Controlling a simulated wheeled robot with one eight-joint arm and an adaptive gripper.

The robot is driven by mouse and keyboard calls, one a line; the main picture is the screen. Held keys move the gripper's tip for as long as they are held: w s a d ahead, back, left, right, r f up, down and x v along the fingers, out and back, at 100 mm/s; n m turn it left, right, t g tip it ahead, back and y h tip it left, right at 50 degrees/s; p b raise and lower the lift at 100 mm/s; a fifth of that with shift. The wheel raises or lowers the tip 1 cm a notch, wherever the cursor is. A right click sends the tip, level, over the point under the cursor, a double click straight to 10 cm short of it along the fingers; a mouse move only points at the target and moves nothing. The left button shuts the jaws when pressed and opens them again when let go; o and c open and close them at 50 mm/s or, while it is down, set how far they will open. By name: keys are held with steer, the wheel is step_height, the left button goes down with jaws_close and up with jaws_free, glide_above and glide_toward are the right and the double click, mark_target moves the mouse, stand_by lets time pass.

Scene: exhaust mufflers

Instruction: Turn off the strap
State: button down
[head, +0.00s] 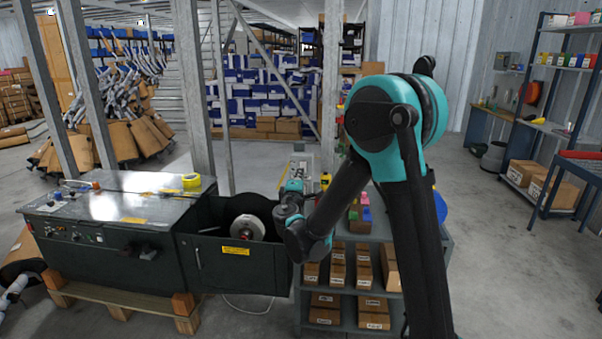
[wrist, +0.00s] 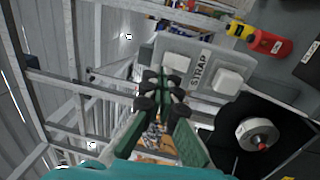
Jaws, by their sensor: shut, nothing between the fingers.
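A grey box labelled STRAP (wrist: 200,70) shows in the wrist view, with a white rocker or button on each side of the label, a left one (wrist: 175,64) and a right one (wrist: 228,80). My gripper (wrist: 163,82) is shut and empty, its dark fingertips just below the left white button in the picture. I cannot tell whether they touch it. In the head view a pale panel (head: 299,170) stands just behind my gripper (head: 291,188), partly hidden by my arm.
A dark strapping machine (head: 110,222) on a wooden pallet stands left, with a strap reel (head: 247,228) beside my gripper; the reel also shows in the wrist view (wrist: 257,134). A shelf cart with boxes (head: 338,270) is below my arm. Red and yellow items (wrist: 268,42) lie beyond the box.

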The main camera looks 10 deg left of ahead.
steer(key=s, duration=0.7)
steer(key=shift+a+r, duration=0.2)
steer(key=shift+r, duration=0.25)
steer(key=s+d+f+m+g+h, duration=0.1)
steer(key=d+f+m+g+h, duration=0.15)
steer(key=d, duration=0.55)
steer(key=s+d+f+m+g+h, duration=0.15)
steer(key=d+m, duration=0.25)
steer(key=d, duration=0.5)
steer(key=s+d+f+m+g, duration=0.55)
steer(key=s+d+f, duration=0.3)
steer(key=d, duration=0.35)
steer(key=s+f+m+g+y, duration=0.2)
steer(key=s+f, duration=0.2)
steer(key=s, duration=0.4)
steer(key=s+f+m+g+y, duration=0.2)
steer(key=s+f, duration=0.3)
steer(key=s, duration=0.3)
steer(key=shift+s+f+m+g+y, duration=0.15)
steer(key=shift+s+m+g+y, duration=0.15)
steer(key=shift+m+g, duration=0.55)
